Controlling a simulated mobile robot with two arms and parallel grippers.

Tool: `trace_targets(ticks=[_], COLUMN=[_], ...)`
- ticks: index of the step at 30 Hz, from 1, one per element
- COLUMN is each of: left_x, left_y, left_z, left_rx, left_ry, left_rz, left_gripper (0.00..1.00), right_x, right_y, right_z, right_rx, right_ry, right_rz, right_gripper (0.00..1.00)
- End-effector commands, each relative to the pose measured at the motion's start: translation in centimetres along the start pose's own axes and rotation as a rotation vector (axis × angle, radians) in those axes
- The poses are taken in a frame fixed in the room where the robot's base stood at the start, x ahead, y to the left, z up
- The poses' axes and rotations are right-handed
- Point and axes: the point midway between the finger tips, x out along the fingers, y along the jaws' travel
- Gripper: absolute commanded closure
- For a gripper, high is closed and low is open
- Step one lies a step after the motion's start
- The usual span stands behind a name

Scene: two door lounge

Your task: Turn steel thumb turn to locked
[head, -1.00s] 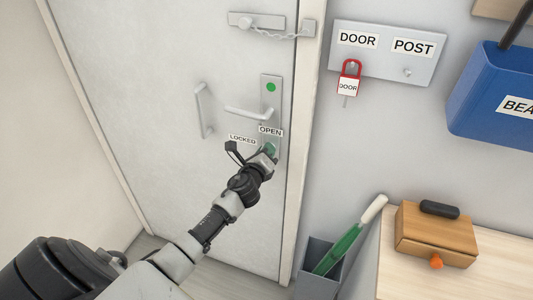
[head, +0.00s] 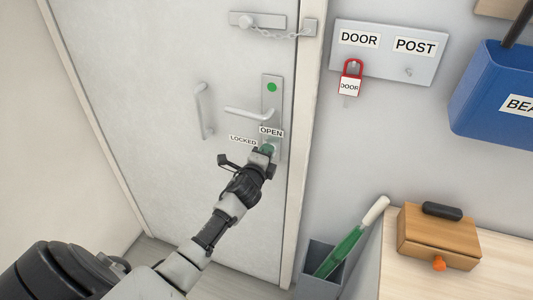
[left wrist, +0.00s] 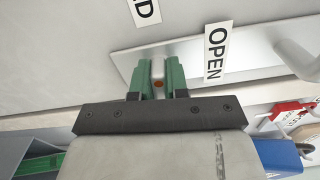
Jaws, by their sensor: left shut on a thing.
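The steel thumb turn (left wrist: 158,70) sits on the lower part of the door's steel plate (head: 270,101). My left gripper (head: 268,150) is at it, and in the left wrist view its green fingertips (left wrist: 157,77) are shut on the thumb turn, one on each side. The gripper hides most of the turn in the head view. A small orange-red dot shows between the fingers. The OPEN label (head: 271,132) is just above the gripper and the LOCKED label (head: 243,141) is to its upper left. My right gripper is not in view.
A lever handle (head: 249,112) is above the labels, with a pull handle (head: 204,110) to its left. A door chain (head: 280,34) spans to the frame. Right of the door are a red padlock (head: 349,78), a blue bin (head: 495,92), a grey holder (head: 318,270) and a wooden box (head: 437,240).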

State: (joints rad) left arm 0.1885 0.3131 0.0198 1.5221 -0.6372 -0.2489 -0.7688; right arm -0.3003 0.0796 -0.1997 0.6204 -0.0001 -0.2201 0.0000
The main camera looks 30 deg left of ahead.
Motion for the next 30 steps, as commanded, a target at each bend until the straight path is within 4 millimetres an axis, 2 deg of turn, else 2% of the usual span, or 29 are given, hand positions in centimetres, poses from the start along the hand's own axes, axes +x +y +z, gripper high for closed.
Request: trace_targets(ticks=[14, 15, 19, 27, 30], left_x=[-0.03, -0.03, -0.02, -0.06, -0.64], left_y=[0.12, 0.12, 0.10, 0.05, 0.13], left_z=[-0.03, -0.03, -0.03, -0.02, -0.01], left_rx=[-0.012, -0.012, -0.012, -0.011, -0.011], left_ry=[0.000, 0.000, 0.000, 0.000, 0.000], left_rz=[0.002, 0.002, 0.002, 0.001, 0.001], left_gripper=[1.00, 0.81, 0.61, 0.60, 0.60], right_x=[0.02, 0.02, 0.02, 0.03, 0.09], right_y=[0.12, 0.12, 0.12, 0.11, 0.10], right_z=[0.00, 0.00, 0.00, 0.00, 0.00], right_rx=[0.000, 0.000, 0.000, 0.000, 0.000], right_ry=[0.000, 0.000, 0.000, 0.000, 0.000], right_rz=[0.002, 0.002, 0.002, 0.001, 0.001], right_gripper=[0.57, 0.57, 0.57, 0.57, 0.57])
